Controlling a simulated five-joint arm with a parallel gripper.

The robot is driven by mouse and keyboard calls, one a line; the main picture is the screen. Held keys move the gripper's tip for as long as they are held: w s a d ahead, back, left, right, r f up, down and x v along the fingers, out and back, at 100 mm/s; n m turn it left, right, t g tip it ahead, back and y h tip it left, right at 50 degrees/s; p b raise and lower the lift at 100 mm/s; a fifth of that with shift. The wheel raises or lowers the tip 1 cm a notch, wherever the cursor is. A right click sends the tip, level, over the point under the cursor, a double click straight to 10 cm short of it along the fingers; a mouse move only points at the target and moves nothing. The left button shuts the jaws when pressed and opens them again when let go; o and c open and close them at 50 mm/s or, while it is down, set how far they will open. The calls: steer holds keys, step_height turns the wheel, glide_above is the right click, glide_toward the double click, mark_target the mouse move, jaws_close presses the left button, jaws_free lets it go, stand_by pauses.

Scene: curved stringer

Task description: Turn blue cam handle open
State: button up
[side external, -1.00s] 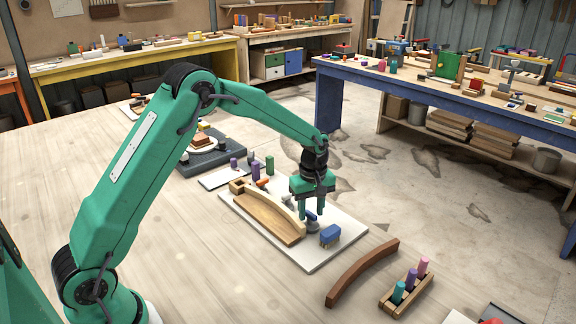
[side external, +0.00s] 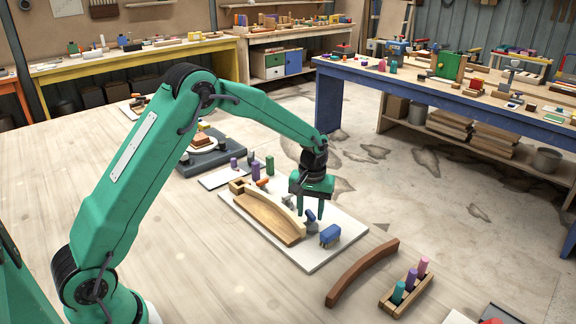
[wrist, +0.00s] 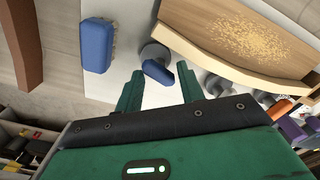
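The blue cam handle (side external: 310,215) sits on a round grey base on the white board (side external: 345,252), beside the curved pale wood piece (side external: 270,220). In the wrist view the handle (wrist: 158,71) slants down to the right from its grey base. My gripper (side external: 311,212) points down over the handle. In the wrist view its two green fingers (wrist: 159,69) are spread, one on each side of the handle. The handle's lower end lies nearer the right finger, and I cannot tell if they touch. The end of the handle is clear of the gripper body.
A blue block (side external: 330,235) stands close to the right of the handle. A brown curved strip (side external: 362,273) and a wooden holder with coloured pegs (side external: 407,291) lie farther right. Another grey cam (wrist: 217,85) is near the wood piece. Bare table lies in front of the board.

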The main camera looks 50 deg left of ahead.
mark_target(310, 213)
steer(key=m, duration=0.6)
step_height(310, 213, up, 8)
steer(key=shift+r, duration=0.2)
steer(key=s+r+t, duration=0.2)
steer(key=s+r, duration=0.4)
steer(key=s, duration=0.4)
steer(key=s+d+r+t, duration=0.1)
steer(key=s+r+t, duration=0.1)
steer(key=s+r, duration=0.5)
steer(key=shift+s+r, duration=0.3)
steer(key=shift+s, duration=1.65)
steer(key=shift+d, duration=0.1)
